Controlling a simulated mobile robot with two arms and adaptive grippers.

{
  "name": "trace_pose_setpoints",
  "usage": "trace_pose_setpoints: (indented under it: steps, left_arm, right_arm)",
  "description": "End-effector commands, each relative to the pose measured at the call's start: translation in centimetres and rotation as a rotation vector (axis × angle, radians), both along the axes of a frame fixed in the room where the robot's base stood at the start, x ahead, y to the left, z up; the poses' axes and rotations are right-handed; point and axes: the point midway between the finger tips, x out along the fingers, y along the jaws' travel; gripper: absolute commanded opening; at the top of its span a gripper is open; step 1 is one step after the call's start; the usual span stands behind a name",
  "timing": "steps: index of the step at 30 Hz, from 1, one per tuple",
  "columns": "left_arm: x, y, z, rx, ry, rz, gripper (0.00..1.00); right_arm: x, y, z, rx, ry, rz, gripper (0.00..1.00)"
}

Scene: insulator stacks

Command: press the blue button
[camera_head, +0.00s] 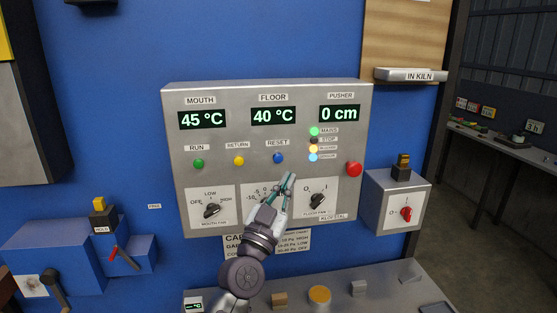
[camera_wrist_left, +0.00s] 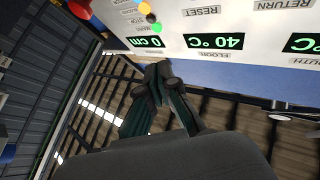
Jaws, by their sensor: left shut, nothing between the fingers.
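The blue button (camera_head: 278,157) sits under the RESET label on the grey control panel (camera_head: 225,175) in the head view. My left gripper (camera_head: 289,176) is shut and empty, just below and slightly right of the blue button, in front of the lower dials. It also shows in the left wrist view (camera_wrist_left: 160,76), with its fingertips together near the panel's edge. The RESET label shows upside down at the top of that view; I cannot make out the blue button there. My right gripper is not in view.
A green button (camera_head: 199,163), a yellow button (camera_head: 239,160) and a red knob (camera_head: 354,169) are on the same panel. Indicator lamps (camera_head: 313,148) stand right of the blue button. A switch box (camera_head: 397,203) is at the right. A grey desk (camera_head: 385,290) lies below.

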Motion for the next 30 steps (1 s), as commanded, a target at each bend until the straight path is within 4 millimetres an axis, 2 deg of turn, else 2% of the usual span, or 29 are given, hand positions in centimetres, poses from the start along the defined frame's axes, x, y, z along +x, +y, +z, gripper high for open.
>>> trace_pose_setpoints:
  steps: [5,15,21,30]
  left_arm:
    - [0.9,0.2,-0.3,0.000,0.000,0.001,0.00]
    - [5.5,1.0,-0.6,0.000,-0.001,0.000,0.00]
    - [7.6,1.3,-0.5,0.002,-0.002,0.000,0.00]
    - [8.7,1.6,-0.1,0.001,0.001,0.001,0.00]
  right_arm:
    - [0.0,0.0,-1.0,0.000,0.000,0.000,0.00]
    - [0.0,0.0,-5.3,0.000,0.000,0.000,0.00]
    - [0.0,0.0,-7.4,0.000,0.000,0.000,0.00]
    - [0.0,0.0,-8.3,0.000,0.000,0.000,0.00]
